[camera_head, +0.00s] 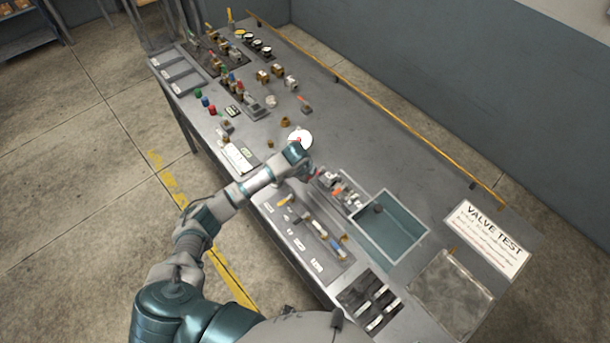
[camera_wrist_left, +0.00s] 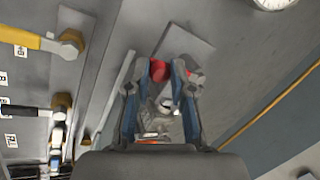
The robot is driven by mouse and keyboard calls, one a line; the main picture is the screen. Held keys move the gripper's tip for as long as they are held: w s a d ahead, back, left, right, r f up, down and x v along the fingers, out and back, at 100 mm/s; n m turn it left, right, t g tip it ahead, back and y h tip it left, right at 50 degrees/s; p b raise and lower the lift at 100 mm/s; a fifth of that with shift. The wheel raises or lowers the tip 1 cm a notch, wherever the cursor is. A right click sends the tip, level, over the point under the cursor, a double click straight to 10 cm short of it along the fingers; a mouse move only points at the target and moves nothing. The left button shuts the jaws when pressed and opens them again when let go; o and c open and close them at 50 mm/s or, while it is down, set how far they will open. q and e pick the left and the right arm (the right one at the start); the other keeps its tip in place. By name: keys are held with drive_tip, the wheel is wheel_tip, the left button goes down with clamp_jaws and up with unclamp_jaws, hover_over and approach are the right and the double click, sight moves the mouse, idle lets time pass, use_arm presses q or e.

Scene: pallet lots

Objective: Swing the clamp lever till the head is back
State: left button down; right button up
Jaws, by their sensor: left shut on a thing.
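My left gripper (camera_head: 312,177) is over the work table beside the toggle clamp (camera_head: 341,189), which stands just left of the blue-green tray. In the left wrist view my left gripper (camera_wrist_left: 155,70) is shut on the red grip of the clamp lever (camera_wrist_left: 158,70), which shows between the fingertips. The clamp's metal body (camera_wrist_left: 165,103) shows between the fingers, partly hidden by them and the palm. I cannot tell the clamp head's position. My right gripper is not in view.
The tray (camera_head: 416,228) and a VALVE TEST sign (camera_head: 487,238) lie to the right. A tool mat (camera_head: 297,238) with several hand tools lies at the front edge. A round white gauge (camera_head: 300,138) is behind the gripper. Several fittings stand farther left.

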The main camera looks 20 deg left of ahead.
use_arm(q)
drive_tip(key=shift+s+d+f, duration=0.15)
drive_tip(key=shift+f, duration=0.05)
drive_tip(key=c, duration=1)
unclamp_jaws()
drive_tip(key=shift+r, duration=0.1)
drive_tip(key=v, duration=1.1)
drive_tip(key=shift+r, duration=0.35)
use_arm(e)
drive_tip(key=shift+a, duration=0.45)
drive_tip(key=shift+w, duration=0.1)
